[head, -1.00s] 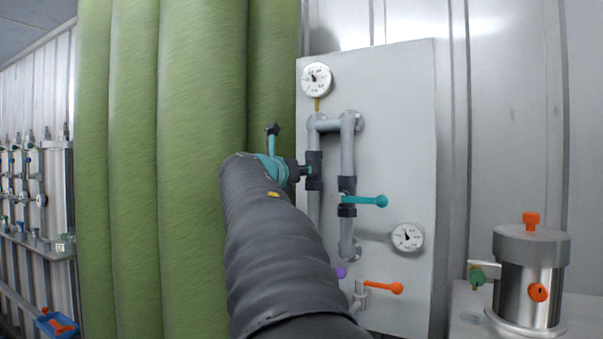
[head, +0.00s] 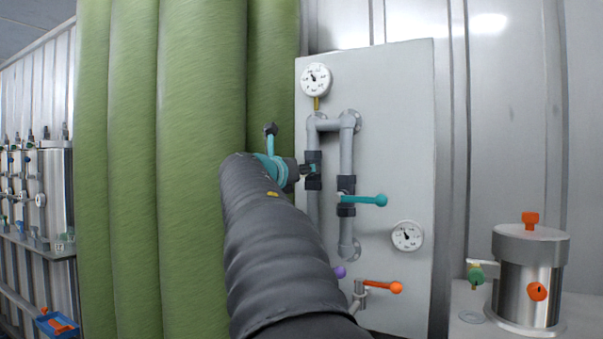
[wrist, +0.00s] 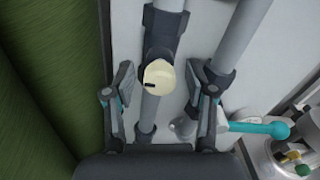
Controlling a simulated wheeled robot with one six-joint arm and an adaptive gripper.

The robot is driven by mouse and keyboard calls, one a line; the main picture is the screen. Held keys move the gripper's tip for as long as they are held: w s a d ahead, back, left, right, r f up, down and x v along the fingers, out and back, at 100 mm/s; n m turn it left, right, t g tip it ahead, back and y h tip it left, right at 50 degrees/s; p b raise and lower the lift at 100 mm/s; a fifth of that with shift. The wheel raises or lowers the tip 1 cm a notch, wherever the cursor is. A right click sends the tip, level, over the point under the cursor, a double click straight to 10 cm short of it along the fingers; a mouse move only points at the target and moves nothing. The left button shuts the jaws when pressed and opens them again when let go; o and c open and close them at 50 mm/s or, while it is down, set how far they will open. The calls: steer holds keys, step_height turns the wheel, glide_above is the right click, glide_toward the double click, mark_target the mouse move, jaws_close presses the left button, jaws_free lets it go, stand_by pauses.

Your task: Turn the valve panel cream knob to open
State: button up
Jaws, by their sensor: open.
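The cream knob (wrist: 159,77) is round, with a small dark mark on its face, and sits on a dark valve body on a grey pipe in the wrist view. My gripper (wrist: 160,86) is open, with one finger on each side of the knob and a gap on both sides. In the head view my gripper (head: 309,170) is at the left pipe of the valve panel (head: 400,130), and the cream knob is hidden there.
A teal lever (head: 367,200) sits on the pipe to the right; it also shows near my right finger in the wrist view (wrist: 262,129). An orange lever (head: 384,287) and a purple knob (head: 340,271) are lower. Green columns (head: 200,120) stand close on the left.

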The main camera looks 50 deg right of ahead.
steer(key=v, duration=1.2)
stand_by(0.3)
steer(key=a+f+m+y, duration=0.4)
steer(key=f+m, duration=0.4)
steer(key=f, duration=0.4)
steer(key=a+f+m+y, duration=0.45)
steer(key=f+m, duration=0.25)
steer(key=f, duration=0.5)
steer(key=s+a+f+m+y, duration=0.4)
steer(key=s+a+f, duration=0.4)
steer(key=a+f, duration=0.1)
steer(key=s+a+f+m+y, duration=0.4)
steer(key=s+a+f, duration=0.4)
steer(key=a, duration=0.4)
steer(key=shift+s+a+f+m+t+y, duration=0.3)
steer(key=shift+s+f+y, duration=0.15)
steer(key=shift+f, duration=0.35)
